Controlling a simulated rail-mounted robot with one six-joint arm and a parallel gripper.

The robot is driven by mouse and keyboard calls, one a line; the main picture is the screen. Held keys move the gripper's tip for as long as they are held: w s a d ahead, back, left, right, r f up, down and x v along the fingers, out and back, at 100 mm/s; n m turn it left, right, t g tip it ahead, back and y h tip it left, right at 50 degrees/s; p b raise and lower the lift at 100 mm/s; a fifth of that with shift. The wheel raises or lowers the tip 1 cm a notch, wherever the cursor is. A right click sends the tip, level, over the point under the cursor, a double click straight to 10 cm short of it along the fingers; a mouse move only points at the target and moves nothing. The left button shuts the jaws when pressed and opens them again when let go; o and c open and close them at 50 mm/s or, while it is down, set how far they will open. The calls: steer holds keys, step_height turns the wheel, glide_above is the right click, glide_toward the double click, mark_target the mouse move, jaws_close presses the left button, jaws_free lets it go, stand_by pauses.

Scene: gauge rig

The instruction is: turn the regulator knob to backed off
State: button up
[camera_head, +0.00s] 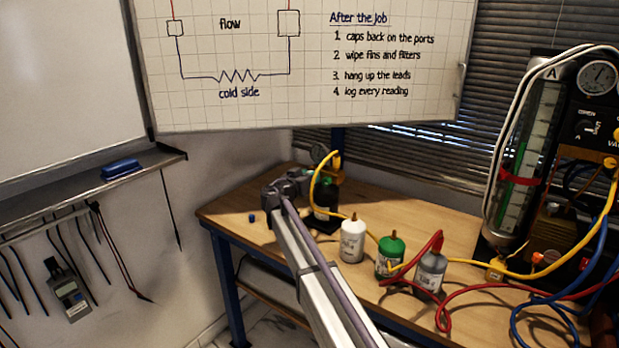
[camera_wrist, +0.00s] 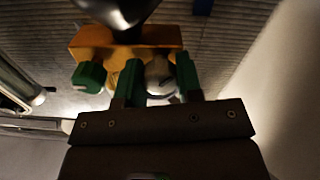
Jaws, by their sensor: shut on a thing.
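The regulator stands at the back corner of the bench in the head view, with a brass block (camera_head: 337,177) on a dark bottle (camera_head: 325,200). In the wrist view its brass body (camera_wrist: 150,40) spans the top middle. My gripper (camera_wrist: 159,82) has two green fingers, one on each side of a pale rounded knob (camera_wrist: 160,72), and is shut on it. A dark line shows on the knob's lower face; its exact setting is not readable. A green knob (camera_wrist: 90,77) sits just left of my fingers. In the head view my arm hides most of the contact.
A white bottle (camera_head: 352,240), a green bottle (camera_head: 390,255) and a grey bottle (camera_head: 431,268) stand right of my arm. Yellow (camera_head: 470,262) and red (camera_head: 480,290) hoses cross the bench. A small blue cap (camera_head: 252,218) lies at left. A gauge rig (camera_head: 530,150) stands at right.

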steer(key=n, duration=1.3)
steer(key=shift+n, duration=0.3)
steer(key=n, duration=1.2)
steer(key=shift+n, duration=0.3)
steer(key=o, duration=0.9)
steer(key=shift+o, duration=0.2)
steer(key=shift+s, duration=0.1)
